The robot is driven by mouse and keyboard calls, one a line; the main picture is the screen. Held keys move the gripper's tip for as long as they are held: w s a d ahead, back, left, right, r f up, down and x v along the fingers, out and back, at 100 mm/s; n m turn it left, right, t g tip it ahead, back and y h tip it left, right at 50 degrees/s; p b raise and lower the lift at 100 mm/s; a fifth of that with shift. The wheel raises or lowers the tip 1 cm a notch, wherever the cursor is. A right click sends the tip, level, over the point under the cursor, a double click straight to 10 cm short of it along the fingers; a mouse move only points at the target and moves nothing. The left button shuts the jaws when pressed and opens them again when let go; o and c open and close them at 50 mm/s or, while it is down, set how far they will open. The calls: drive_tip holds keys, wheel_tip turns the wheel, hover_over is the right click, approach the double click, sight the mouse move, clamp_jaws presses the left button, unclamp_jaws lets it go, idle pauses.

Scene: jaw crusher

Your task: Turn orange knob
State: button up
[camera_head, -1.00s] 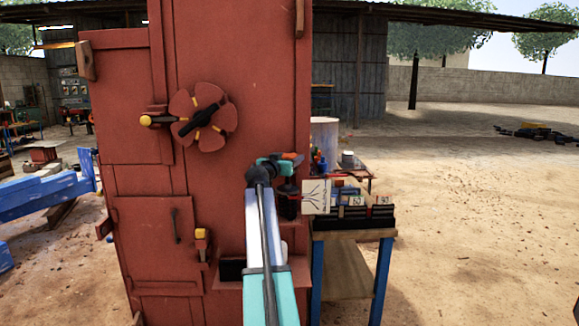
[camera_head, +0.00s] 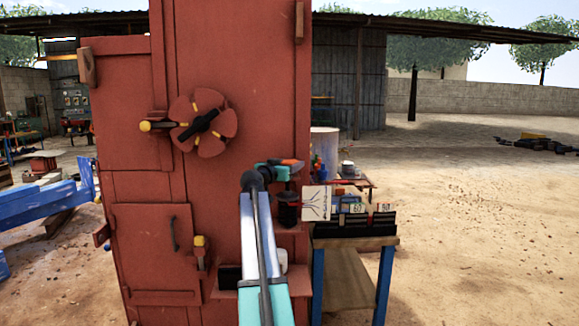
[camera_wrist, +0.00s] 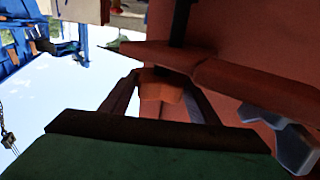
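The tall red metal cabinet (camera_head: 260,80) fills the middle of the head view. A yellow-orange knob (camera_head: 145,126) is on its left door, beside a red handwheel (camera_head: 215,145) with yellow marks. A second yellow-orange knob (camera_head: 199,241) sits lower, right of the small door. My gripper (camera_head: 291,163) is at the cabinet's right side, away from both knobs. In the wrist view my gripper (camera_wrist: 162,90) has its two fingers apart, with a small orange block (camera_wrist: 161,88) between or just beyond their tips. I cannot tell whether they touch it.
A bench (camera_head: 352,242) with blue legs stands right of the cabinet, holding a black rack of boxes (camera_head: 355,222) and a white card (camera_head: 316,202). Blue beams (camera_head: 45,215) lie at the left. The sandy ground on the right is open.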

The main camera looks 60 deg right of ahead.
drive_tip(key=o, duration=0.4)
drive_tip(key=shift+s+f, duration=0.2)
drive_tip(key=shift+o, duration=0.2)
drive_tip(key=shift+w+a+r, duration=0.1)
drive_tip(key=s+a, duration=0.1)
drive_tip(key=a, duration=1.2)
drive_tip(key=shift+a+p, duration=0.3)
drive_tip(key=shift+p, duration=0.1)
